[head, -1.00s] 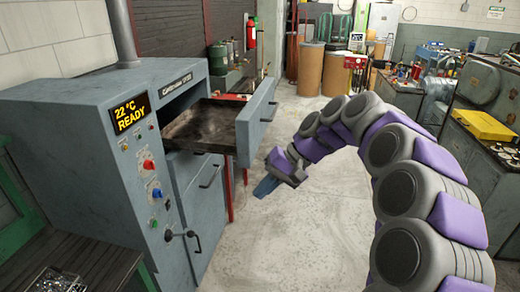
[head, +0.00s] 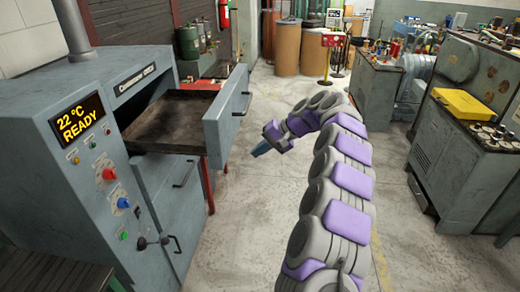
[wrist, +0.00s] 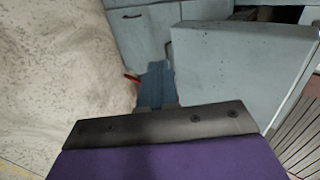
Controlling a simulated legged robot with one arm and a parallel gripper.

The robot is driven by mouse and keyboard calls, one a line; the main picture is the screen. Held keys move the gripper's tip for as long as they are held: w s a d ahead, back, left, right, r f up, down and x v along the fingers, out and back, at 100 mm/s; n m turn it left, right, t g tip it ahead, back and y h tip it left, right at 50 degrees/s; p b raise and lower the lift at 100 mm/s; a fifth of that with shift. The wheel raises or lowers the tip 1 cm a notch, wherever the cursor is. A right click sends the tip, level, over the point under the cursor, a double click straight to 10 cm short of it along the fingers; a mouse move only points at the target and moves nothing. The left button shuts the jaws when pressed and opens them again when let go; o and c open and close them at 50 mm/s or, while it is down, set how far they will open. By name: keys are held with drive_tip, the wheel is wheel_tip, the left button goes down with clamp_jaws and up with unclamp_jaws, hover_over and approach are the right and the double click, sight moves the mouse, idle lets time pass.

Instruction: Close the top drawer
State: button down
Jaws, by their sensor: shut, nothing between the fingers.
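The top drawer (head: 226,112) of the grey-blue machine (head: 75,140) stands pulled out, with its dark, empty tray (head: 165,122) showing inside. A dark handle (head: 242,105) is on the drawer's front face. My gripper (head: 261,149) is to the right of the drawer front, with its blue fingers shut and empty, pointing left and down. A gap shows between the fingers and the drawer in the head view. In the wrist view, the blue fingers (wrist: 156,84) show beside a large pale grey-blue panel (wrist: 235,75), which looks like the drawer front.
The lower cabinet doors (head: 175,205) of the machine are shut. A red stand (head: 208,185) is behind the drawer. A workbench machine with a yellow box (head: 472,104) stands at the right. The concrete floor between them is clear.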

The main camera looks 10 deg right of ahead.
sight(224, 165)
drive_tip(key=w+a+f+b, duration=0.1)
drive_tip(key=a, duration=0.1)
drive_tip(key=w+a+f, duration=0.1)
drive_tip(key=a+f, duration=0.1)
drive_tip(key=a, duration=0.1)
drive_tip(key=w+a+f+b, duration=0.1)
drive_tip(key=a, duration=0.2)
drive_tip(key=shift+a+f+b, duration=0.2)
drive_tip(key=shift+f+b, duration=0.1)
drive_tip(key=shift+f, duration=0.1)
drive_tip(key=shift+a, duration=0.3)
